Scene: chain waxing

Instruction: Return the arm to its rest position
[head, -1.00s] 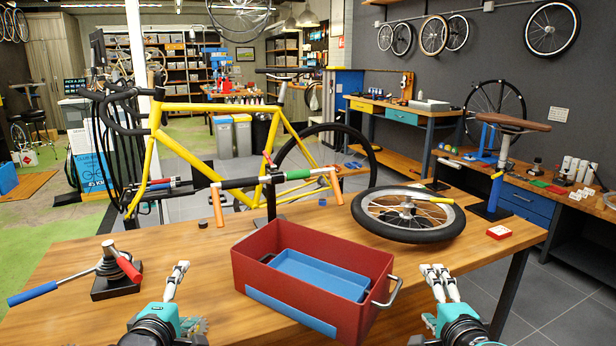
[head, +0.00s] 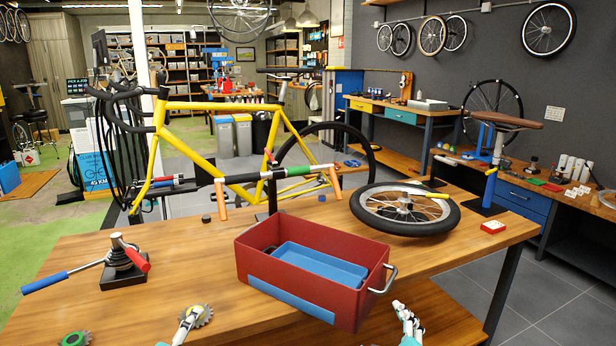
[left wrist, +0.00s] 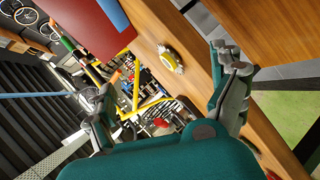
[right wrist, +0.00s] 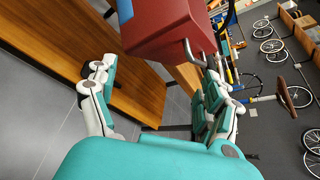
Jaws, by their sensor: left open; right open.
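My left gripper (head: 188,322) shows at the bottom of the head view, low at the table's front edge. In the left wrist view its fingers (left wrist: 165,88) are spread apart with nothing between them. My right gripper (head: 406,322) is at the bottom, right of and below the red toolbox. In the right wrist view its fingers (right wrist: 155,85) are wide apart and empty. The red toolbox (head: 345,306) with a blue tray (head: 318,267) inside stands on the wooden table, apart from both grippers.
A yellow gear (head: 200,315) and a green gear (head: 74,339) lie near the front edge. A wheel (head: 405,222) lies at the right of the table. A handled stand (head: 122,265) is at the left. The yellow bicycle (head: 215,106) is behind.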

